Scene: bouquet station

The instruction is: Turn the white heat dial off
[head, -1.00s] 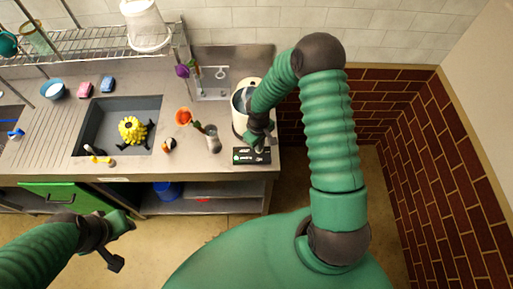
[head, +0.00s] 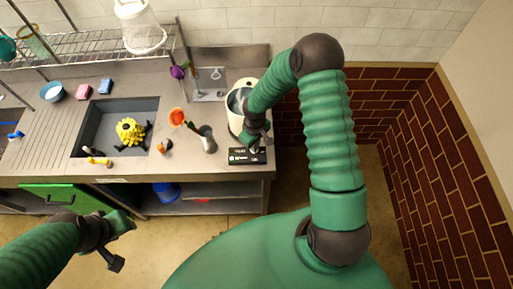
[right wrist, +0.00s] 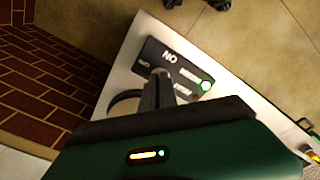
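A black control box (head: 238,157) with a green light sits at the counter's front right corner, below a cream pot (head: 236,121). The box also shows in the right wrist view (right wrist: 198,76), with "ON" lettering upside down and the green light lit. My right gripper (head: 254,145) is at the box. In the right wrist view its fingertips (right wrist: 160,76) are close together over the box face, and I cannot tell if they hold anything. The white dial is not clearly visible and may be hidden by the fingers. My left gripper (head: 124,243) is open and empty in front of the counter.
A grey vase (head: 208,140) stands left of the pot. A dark sink (head: 98,128) holds a yellow flower bunch (head: 130,131). A small bird-like item (head: 165,146) lies between sink and vase. A brick wall (head: 420,140) is at the right.

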